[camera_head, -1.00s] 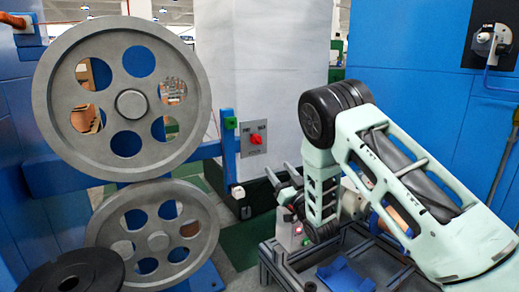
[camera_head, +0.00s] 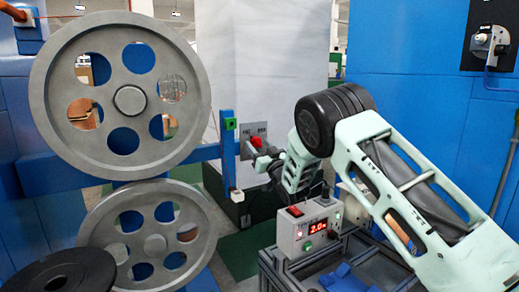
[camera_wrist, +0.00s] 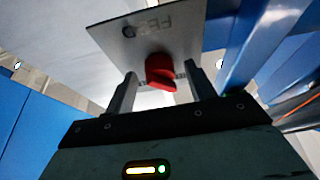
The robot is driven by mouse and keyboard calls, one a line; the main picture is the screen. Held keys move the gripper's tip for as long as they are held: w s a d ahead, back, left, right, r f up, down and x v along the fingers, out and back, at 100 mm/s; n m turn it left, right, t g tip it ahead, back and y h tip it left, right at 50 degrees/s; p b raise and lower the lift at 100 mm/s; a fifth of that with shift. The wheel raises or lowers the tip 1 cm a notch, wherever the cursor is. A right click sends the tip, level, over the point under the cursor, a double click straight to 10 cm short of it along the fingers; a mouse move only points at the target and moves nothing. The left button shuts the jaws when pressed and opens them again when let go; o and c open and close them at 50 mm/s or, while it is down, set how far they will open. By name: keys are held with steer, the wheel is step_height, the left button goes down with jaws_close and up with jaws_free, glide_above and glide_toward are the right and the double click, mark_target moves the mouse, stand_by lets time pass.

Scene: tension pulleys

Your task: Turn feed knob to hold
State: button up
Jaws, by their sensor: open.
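The red feed knob (camera_head: 257,140) sits on a small grey plate (camera_head: 246,135) fixed to the blue bar, right of the large wheels. In the wrist view the knob (camera_wrist: 160,72) is in front of its plate (camera_wrist: 125,35), whose lettering appears upside down. My gripper (camera_head: 262,158) is close to the plate, its fingers pointing at it. In the wrist view my gripper (camera_wrist: 161,78) is open, with one finger on each side of the knob and visible gaps between. Whether a finger touches the plate I cannot tell. The knob's lower part is partly hidden in the head view.
Two grey spoked wheels (camera_head: 120,158) stand at left, with a black disc (camera_head: 62,277) in front. A green button (camera_head: 230,124) is beside the plate. A control box (camera_head: 310,236) with a red display stands on a dark frame below my arm. A blue wall (camera_head: 410,70) is at right.

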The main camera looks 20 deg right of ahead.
steer(key=c, duration=1)
steer(key=shift+o, duration=0.2)
steer(key=shift+m, duration=0.4)
steer(key=m+h+p, duration=0.1)
steer(key=m, duration=0.1)
steer(key=m+h+p, duration=0.1)
steer(key=m+h, duration=0.1)
steer(key=m, duration=0.1)
steer(key=shift+a+r, duration=0.1)
steer(key=shift+a, duration=0.05)
steer(key=m+h+p, duration=0.1)
steer(key=m, duration=0.2)
steer(key=m+h+p, duration=0.1)
steer(key=m+h, duration=0.1)
steer(key=m, duration=0.1)
steer(key=shift+s+a+r+g, duration=0.1)
steer(key=shift+a+g, duration=0.05)
steer(key=shift+g, duration=0.25)
steer(key=m+g+h+p, duration=0.1)
steer(key=m, duration=0.3)
steer(key=shift+a+r+m+p, duration=0.1)
steer(key=shift+r+m+p, duration=0.05)
steer(key=shift+m+p, duration=0.2)
steer(key=shift+m+g+h+p, duration=0.4)
steer(key=shift+m+g+p, duration=0.45)
steer(key=shift+m, duration=1.1)
